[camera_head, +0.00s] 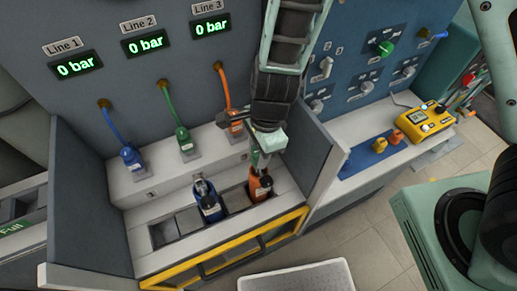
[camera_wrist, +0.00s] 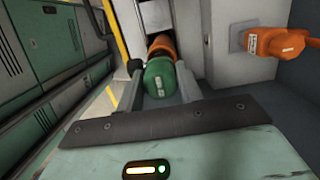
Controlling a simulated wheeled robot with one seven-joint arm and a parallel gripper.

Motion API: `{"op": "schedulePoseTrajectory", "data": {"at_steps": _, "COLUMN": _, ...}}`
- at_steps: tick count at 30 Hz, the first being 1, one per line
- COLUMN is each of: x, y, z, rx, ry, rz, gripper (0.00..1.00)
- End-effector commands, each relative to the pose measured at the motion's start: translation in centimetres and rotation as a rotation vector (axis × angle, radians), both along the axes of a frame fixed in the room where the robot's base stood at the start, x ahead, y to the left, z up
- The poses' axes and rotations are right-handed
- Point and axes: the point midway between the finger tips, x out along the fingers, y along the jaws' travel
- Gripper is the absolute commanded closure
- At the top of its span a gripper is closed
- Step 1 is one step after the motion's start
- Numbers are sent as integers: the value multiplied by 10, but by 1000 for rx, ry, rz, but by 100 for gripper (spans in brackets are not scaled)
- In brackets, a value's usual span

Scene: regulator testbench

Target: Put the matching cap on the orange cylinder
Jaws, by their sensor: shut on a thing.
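The orange cylinder (camera_head: 260,188) stands in the right slot of the bench rack, and part of it shows beyond the green cap in the wrist view (camera_wrist: 162,43). My gripper (camera_head: 263,152) is over that cylinder, pointing down. In the wrist view its fingers (camera_wrist: 160,80) are shut on a green cap (camera_wrist: 160,77). The green cap is roughly in line with the orange cylinder's top. I cannot tell whether they touch.
A blue cylinder (camera_head: 208,203) stands in the rack, left of the orange one. Blue (camera_head: 130,158), green (camera_head: 185,143) and orange (camera_wrist: 278,42) hose connectors sit behind the rack. Grey side walls flank the bench. A yellow device (camera_head: 428,122) lies at the right.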

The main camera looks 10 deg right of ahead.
Motion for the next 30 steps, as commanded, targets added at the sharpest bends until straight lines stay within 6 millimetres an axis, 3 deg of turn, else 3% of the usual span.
{"op": "schedulePoseTrajectory", "data": {"at_steps": 23, "x": 0, "y": 0, "z": -13, "rx": 0, "ry": 0, "rz": -1, "gripper": 86}}
{"op": "schedulePoseTrajectory", "data": {"at_steps": 24, "x": 0, "y": 0, "z": -13, "rx": 0, "ry": 0, "rz": 0, "gripper": 61}}
{"op": "schedulePoseTrajectory", "data": {"at_steps": 26, "x": 0, "y": 0, "z": -12, "rx": 0, "ry": 0, "rz": 0, "gripper": 45}}
{"op": "schedulePoseTrajectory", "data": {"at_steps": 27, "x": 0, "y": 0, "z": -12, "rx": 0, "ry": 0, "rz": 0, "gripper": 39}}
{"op": "schedulePoseTrajectory", "data": {"at_steps": 30, "x": 0, "y": 0, "z": -12, "rx": 0, "ry": 0, "rz": 0, "gripper": 39}}
